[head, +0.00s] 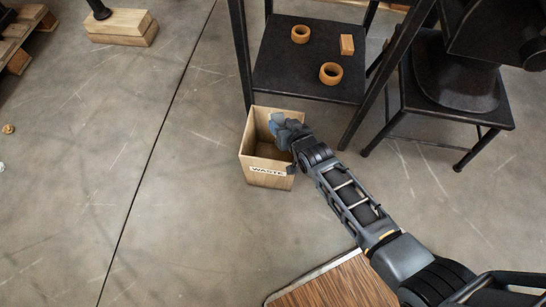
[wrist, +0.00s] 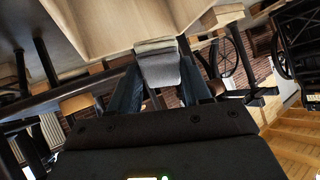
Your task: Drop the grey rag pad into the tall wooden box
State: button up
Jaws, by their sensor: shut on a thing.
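The tall wooden box (head: 266,171) stands on the floor with an open top and a label reading WASTE on its front. In the wrist view, pale wood that looks like its wall (wrist: 115,20) fills the top. My gripper (head: 281,127) is over the right side of the box opening. The grey rag pad (wrist: 163,72) sits between the two fingertips in the wrist view, and my gripper (wrist: 160,82) is shut on it. The box's inside is partly hidden by my gripper.
A black stand (head: 283,63) behind the box holds two tan rings (head: 331,73) and a small wooden block (head: 347,44). A black stool (head: 424,110) with a press stands at the right. Floor left of the box is clear.

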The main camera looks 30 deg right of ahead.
jog(key=shift+f+b, duration=1.8)
jog(key=shift+f, duration=0.55)
jog(key=o, duration=1.1)
jog(key=shift+r, duration=0.1)
jog(key=p+v, duration=0.3)
jog(key=v, duration=0.4)
jog(key=shift+s+r, duration=0.2)
jog(key=shift+s, duration=0.15)
